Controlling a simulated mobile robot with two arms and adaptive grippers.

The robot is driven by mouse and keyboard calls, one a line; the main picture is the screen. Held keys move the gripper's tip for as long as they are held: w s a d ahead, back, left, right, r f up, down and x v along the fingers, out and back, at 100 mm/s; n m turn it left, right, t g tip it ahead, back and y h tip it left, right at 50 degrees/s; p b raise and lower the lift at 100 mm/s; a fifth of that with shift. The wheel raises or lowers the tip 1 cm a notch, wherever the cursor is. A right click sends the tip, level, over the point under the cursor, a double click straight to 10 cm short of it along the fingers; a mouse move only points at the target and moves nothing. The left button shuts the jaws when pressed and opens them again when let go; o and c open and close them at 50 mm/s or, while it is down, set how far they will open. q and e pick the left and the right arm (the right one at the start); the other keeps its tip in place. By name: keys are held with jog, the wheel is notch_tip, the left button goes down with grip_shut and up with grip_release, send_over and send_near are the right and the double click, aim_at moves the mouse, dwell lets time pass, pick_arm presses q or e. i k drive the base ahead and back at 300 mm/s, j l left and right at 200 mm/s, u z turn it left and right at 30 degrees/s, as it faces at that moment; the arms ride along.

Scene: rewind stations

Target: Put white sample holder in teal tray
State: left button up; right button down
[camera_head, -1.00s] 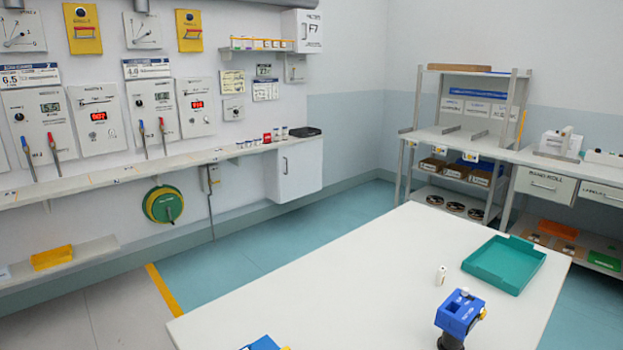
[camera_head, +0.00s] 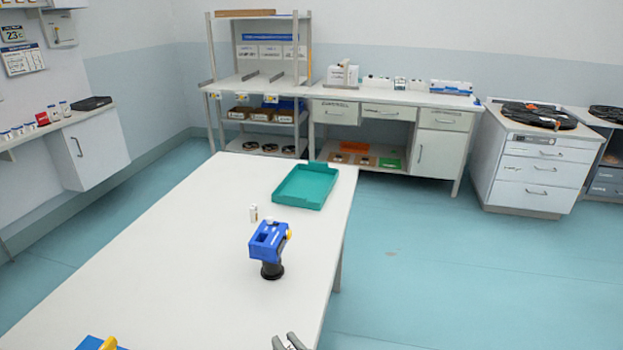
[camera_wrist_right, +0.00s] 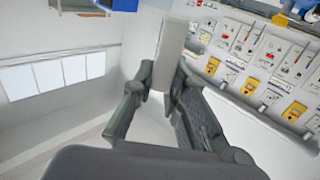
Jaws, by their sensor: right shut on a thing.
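My right gripper (camera_wrist_right: 160,92) is shut on a long, pale off-white block (camera_wrist_right: 171,45), which looks like the white sample holder; the block sticks out past the fingertips. In the head view only the grey tips of my right gripper (camera_head: 289,342) show at the bottom edge, by the table's near right side, and what they hold cannot be made out there. The teal tray (camera_head: 304,187) lies at the far right end of the white table (camera_head: 190,250), and it looks empty. My left gripper is not in view.
A blue device (camera_head: 268,240) with a black base stands upright on the table between my right gripper and the tray. A blue and yellow thing (camera_head: 98,343) is at the bottom left. The table's middle is clear.

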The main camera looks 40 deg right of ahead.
aim_at(302, 193)
jog(key=l+u, duration=0.1)
jog(key=l, duration=0.45)
jog(key=k+l+u, duration=0.1)
jog(key=l, duration=0.45)
jog(key=k+l+u, duration=0.1)
jog(key=l, duration=0.45)
jog(key=i+l+u, duration=0.1)
jog(key=i+l, duration=0.25)
jog(key=i+l+u, duration=0.1)
jog(key=i+l, duration=0.2)
jog(key=l, duration=0.25)
jog(key=i+l+u, duration=0.1)
jog(key=i+l, duration=0.2)
jog(key=l, duration=0.15)
